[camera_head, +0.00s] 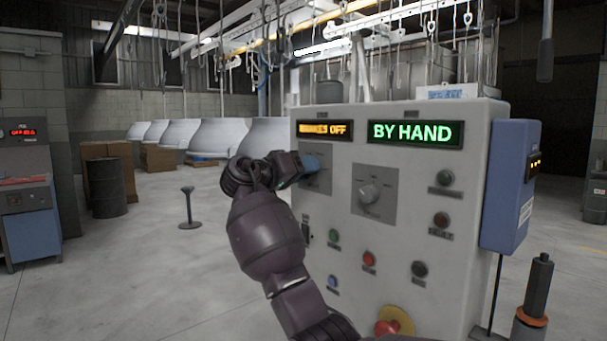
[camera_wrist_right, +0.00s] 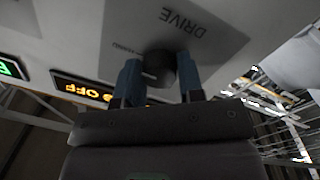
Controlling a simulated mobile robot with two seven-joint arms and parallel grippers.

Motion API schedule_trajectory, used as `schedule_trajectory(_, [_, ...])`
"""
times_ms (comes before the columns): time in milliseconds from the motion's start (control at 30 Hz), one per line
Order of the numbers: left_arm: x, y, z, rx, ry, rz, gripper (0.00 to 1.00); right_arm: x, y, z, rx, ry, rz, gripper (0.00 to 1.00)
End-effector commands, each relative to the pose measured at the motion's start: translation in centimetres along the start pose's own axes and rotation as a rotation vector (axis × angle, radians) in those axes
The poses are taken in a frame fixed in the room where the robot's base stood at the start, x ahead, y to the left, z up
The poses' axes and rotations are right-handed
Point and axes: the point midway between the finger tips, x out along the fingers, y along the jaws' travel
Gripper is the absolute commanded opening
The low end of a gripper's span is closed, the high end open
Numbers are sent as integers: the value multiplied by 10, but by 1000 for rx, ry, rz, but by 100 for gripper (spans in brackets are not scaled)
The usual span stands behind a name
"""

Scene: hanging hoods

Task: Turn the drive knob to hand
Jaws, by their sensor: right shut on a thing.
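The drive knob (camera_wrist_right: 161,67) is a dark round knob on a grey plate marked DRIVE (camera_wrist_right: 190,28) in the right wrist view. My right gripper (camera_wrist_right: 158,78) has its two blue fingers on either side of the knob and is shut on it. In the head view my right gripper (camera_head: 309,164) reaches the upper left plate (camera_head: 320,181) of the panel and hides the knob. Which mark the knob points at cannot be read. A green display (camera_head: 411,134) reads BY HAND. My left gripper is not in view.
The pale control cabinet (camera_head: 457,280) carries an orange display (camera_head: 325,130), a second knob (camera_head: 371,192), several push buttons and a red mushroom button (camera_head: 391,328) below. A blue box (camera_head: 509,185) sticks out on its right side.

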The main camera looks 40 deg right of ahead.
Motion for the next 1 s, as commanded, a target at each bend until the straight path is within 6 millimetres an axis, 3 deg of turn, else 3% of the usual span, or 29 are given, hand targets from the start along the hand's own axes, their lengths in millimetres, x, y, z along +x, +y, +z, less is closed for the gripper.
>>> schedule_trajectory(567, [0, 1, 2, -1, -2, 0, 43, 0, -2, 2, 31, -5, -2, 12])
schedule_trajectory(600, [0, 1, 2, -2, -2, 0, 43, 0, -2, 2, 31, -5, -2, 38])
schedule_trajectory(667, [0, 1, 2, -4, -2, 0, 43, 0, -2, 2, 31, -5, -2, 46])
schedule_trajectory(1000, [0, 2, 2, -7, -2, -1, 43, -4, 0, 0, 32, -3, -2, 46])
